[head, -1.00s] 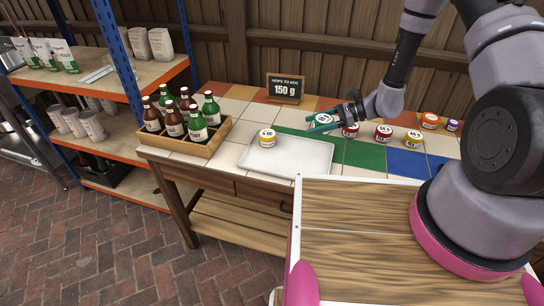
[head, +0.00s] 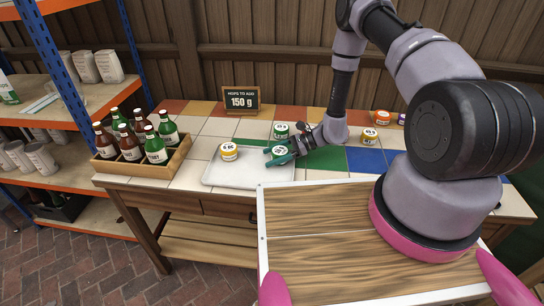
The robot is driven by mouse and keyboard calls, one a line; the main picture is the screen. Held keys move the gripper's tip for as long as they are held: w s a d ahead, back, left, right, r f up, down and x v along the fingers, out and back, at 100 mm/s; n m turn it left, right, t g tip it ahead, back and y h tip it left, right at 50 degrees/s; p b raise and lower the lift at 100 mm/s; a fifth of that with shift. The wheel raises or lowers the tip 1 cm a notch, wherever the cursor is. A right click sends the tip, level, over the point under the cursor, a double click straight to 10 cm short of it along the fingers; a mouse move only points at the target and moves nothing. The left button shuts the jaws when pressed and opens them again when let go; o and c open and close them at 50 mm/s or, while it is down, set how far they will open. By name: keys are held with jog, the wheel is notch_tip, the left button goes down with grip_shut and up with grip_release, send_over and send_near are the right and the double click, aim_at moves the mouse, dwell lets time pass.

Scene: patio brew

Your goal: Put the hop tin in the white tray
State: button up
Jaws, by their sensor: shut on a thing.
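The white tray (head: 215,176) lies on the tiled table. A yellow tin with a white lid (head: 229,152) stands in its back left part. My gripper (head: 279,154) is shut on a small tin with a pale label (head: 279,151) at the tray's right side. That tin looks green, but the teal fingers hide much of it. I cannot tell whether it touches the tray. A green tin with a white lid (head: 281,131) stands on the table just behind my gripper.
A wooden crate of several bottles (head: 150,158) stands left of the tray. A yellow tin (head: 369,136), an orange tin (head: 382,117) and a purple tin (head: 402,119) stand at the right. My arm covers part of the table.

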jog(key=shift+f, duration=0.1)
jog(key=o, duration=1.3)
jog(key=shift+r, duration=0.2)
jog(key=v, duration=1.2)
jog(key=shift+f, duration=0.1)
notch_tip(320, 180, up, 29)
jog(key=s+d+n+h, duration=0.2)
jog(key=n+h, duration=0.3)
jog(key=n, duration=0.3)
jog(key=s+d+r+n+t+h, duration=0.1)
jog(key=s+d+r+t+h, duration=0.1)
jog(key=s+r, duration=0.4)
jog(key=s+d+r+n+t+h, duration=0.2)
jog(key=s+r+t, duration=0.1)
jog(key=s+r, duration=0.2)
jog(key=s+d+r+n+t+h, duration=0.2)
jog(key=s+r, duration=0.4)
jog(key=r, duration=0.3)
jog(key=shift+s+t, duration=0.3)
jog(key=shift+t, duration=0.2)
